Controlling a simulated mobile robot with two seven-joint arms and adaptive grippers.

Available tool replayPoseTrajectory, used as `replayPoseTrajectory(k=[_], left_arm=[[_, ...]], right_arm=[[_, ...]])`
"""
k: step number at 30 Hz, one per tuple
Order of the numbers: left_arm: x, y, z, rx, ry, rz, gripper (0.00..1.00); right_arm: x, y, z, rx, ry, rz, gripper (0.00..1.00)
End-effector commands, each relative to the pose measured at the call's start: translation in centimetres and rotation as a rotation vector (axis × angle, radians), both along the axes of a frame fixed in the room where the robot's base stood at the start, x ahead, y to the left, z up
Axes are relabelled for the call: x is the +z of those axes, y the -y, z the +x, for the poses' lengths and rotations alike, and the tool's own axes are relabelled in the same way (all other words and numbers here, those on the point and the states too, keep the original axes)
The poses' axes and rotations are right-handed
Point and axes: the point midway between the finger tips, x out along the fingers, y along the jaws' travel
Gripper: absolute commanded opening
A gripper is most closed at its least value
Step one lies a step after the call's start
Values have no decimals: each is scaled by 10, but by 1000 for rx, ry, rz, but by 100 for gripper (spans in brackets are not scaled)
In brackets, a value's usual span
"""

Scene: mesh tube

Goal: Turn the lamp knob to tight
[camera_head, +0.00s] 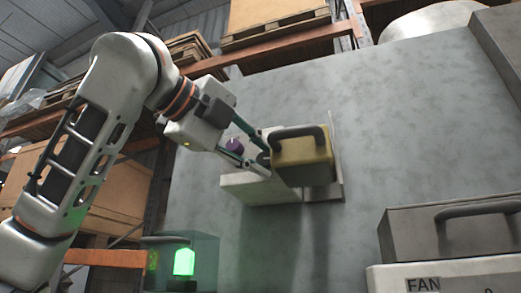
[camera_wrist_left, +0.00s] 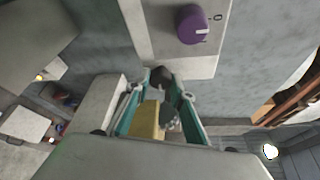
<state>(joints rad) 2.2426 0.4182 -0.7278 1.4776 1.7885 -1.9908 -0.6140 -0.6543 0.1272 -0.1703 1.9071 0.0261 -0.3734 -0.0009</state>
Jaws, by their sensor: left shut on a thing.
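A white panel unit (camera_head: 250,188) is fixed to the grey wall, and a yellow block with a dark handle (camera_head: 305,160) sits at its right. A purple knob (camera_head: 235,145) shows partly behind my left gripper (camera_head: 262,152). In the left wrist view the purple knob (camera_wrist_left: 192,25) has a white pointer line, with a "0" mark beside it. The teal fingers of my left gripper (camera_wrist_left: 163,85) are apart from the purple knob and shut on a small dark part (camera_wrist_left: 160,76) at the panel's edge. I cannot tell whether this dark part is the lamp knob. My right gripper is out of view.
A green lamp (camera_head: 184,262) glows at the lower left. A grey box with a handle (camera_head: 450,228) stands at the right above a white unit labelled FAN (camera_head: 445,280). Orange racks with boxes (camera_head: 270,52) stand behind the wall. The wall below the panel is bare.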

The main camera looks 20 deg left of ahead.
Motion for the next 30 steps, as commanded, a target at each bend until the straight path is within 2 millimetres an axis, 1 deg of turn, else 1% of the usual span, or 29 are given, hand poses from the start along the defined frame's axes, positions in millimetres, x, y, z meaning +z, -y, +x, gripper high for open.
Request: replayPoseTrajectory(k=[20,30], left_arm=[[1,3,-1,-1,22,643,1],[1,5,-1,-2,32,966,1]], right_arm=[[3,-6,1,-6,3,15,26],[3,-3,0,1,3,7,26]])
